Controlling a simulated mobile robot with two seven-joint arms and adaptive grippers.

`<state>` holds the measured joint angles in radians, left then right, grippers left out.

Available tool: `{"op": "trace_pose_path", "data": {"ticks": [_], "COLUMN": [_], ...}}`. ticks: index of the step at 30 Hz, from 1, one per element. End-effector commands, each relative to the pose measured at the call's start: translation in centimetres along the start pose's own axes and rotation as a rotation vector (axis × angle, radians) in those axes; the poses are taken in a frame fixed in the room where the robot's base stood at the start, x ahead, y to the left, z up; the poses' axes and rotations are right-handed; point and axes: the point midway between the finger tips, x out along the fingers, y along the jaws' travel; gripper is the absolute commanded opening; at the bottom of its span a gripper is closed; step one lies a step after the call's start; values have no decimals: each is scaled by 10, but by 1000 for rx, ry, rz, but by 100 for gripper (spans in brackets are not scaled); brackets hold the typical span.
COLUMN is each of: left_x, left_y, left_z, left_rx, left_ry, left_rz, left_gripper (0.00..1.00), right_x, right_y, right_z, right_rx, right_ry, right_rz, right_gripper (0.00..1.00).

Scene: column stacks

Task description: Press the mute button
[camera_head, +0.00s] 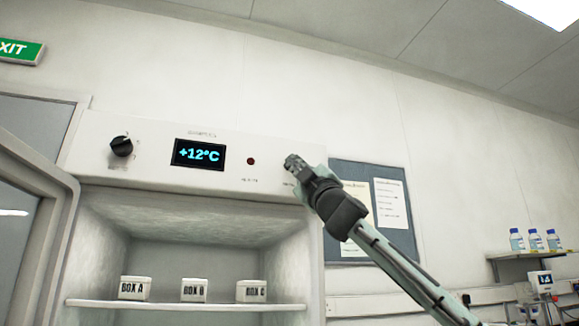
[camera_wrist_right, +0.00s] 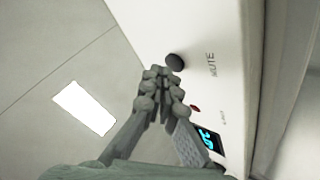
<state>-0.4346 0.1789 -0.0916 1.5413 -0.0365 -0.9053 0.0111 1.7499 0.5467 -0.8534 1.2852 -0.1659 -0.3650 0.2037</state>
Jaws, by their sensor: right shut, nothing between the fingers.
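The mute button (camera_wrist_right: 175,61) is a dark round knob on the white front panel, with the word MUTE printed beside it in the right wrist view. The panel (camera_head: 225,175) belongs to an open cold cabinet. My left gripper is not in view.
Below, boxes A (camera_head: 134,289), B (camera_head: 194,290) and C (camera_head: 251,291) stand on a shelf. The cabinet door (camera_head: 68,215) stands open at left.

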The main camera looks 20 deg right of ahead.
Motion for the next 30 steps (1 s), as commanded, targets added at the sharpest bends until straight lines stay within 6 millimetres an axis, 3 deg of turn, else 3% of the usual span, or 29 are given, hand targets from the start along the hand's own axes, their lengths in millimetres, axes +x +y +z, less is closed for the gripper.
{"op": "trace_pose_path", "data": {"ticks": [9,14,30], "left_x": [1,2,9], "left_y": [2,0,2], "left_z": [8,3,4], "left_rx": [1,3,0], "left_ry": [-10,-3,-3], "left_rz": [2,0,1], "left_gripper": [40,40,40], "right_x": [-4,-6,-38], "right_y": [3,4,28], "right_z": [-2,-4,-28], "right_rx": [0,0,-1], "right_ry": [-1,0,1], "right_rz": [0,1,1], "right_gripper": [0,0,0]}}
